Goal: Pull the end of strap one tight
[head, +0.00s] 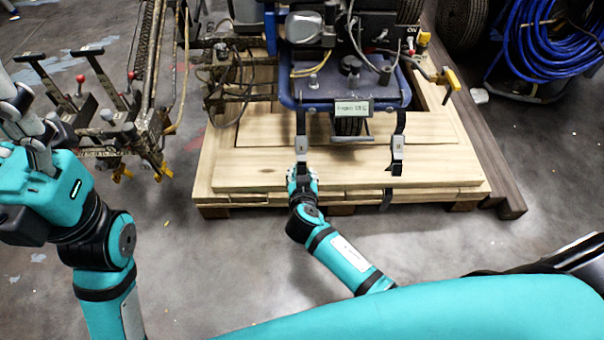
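Two black straps with grey buckles run from the blue-framed line striper (350,72) down over the wooden pallet. The left strap (301,122) has its buckle (301,144) just above my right gripper (300,170). The right strap (398,124) has its buckle (397,149) further right, and a dark strap end (387,198) hangs at the pallet's front edge. Nothing marks which one is strap one. My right gripper is at the lower part of the left strap; its fingers are too small to tell their grip. My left gripper (18,108) is raised at the left edge, away from both straps.
The pallet (240,172) stands on the grey floor, with a dark beam (490,170) along its right side. A machine with levers (110,120) stands at the left. A blue hose coil (545,45) is at the back right. The floor before the pallet is clear.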

